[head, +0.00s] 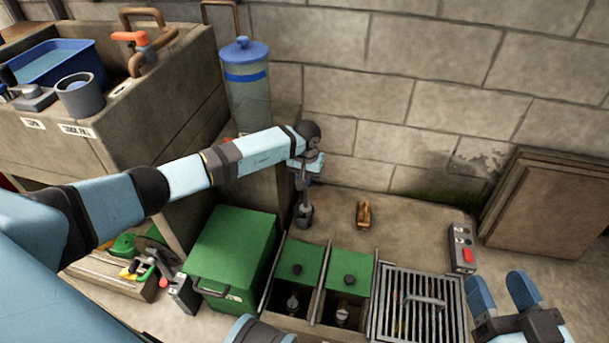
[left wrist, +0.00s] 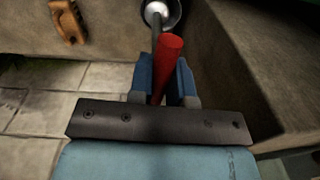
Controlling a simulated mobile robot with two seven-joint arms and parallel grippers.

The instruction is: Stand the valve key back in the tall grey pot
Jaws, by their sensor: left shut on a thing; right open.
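My left gripper (head: 305,178) is shut on the red grip of the valve key (left wrist: 167,65), which sits between its two blue fingers in the left wrist view. The key's grey rod runs away from the grip towards the mouth of the grey pot (left wrist: 176,18). In the head view the pot (head: 305,218) stands on the ledge near the wall, directly below this gripper. The rod's lower end appears at the pot's mouth; I cannot tell how deep it is. My right gripper (head: 503,290) is open and empty at the lower right.
A brown wooden object (head: 363,214) lies right of the pot. In front are a green box (head: 232,250), two green-lidded pits (head: 298,262) and a metal grating (head: 408,310). A switch box with a red button (head: 462,248) stands right. A blue-lidded canister (head: 246,85) stands behind my left arm.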

